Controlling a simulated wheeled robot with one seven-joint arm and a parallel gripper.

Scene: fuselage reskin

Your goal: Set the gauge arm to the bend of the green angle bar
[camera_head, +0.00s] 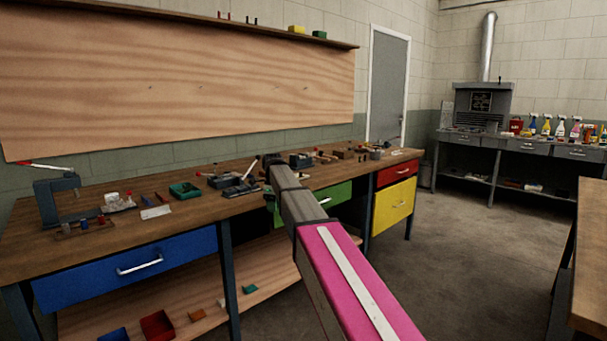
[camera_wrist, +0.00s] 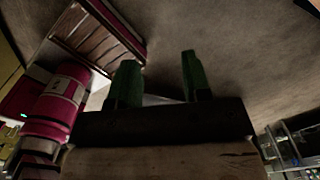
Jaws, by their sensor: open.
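My gripper (camera_wrist: 158,70) shows in the wrist view with two green fingers apart and nothing between them, above the grey floor. In the head view my pink and grey arm reaches toward the long workbench (camera_head: 110,228), and I cannot make out the fingers there. A dark tool with a raised light handle (camera_head: 240,188) lies on the bench just left of my arm; I cannot tell if it is the gauge. I cannot pick out the green angle bar for sure. My arm hides part of the bench's middle.
A green tray (camera_head: 185,190), an arbor press with a red-tipped lever (camera_head: 46,200) and small parts stand on the bench. Drawers are blue (camera_head: 130,268), green, red and yellow (camera_head: 394,205). Another bench (camera_head: 590,255) edges the right. The floor (camera_head: 470,260) between is clear.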

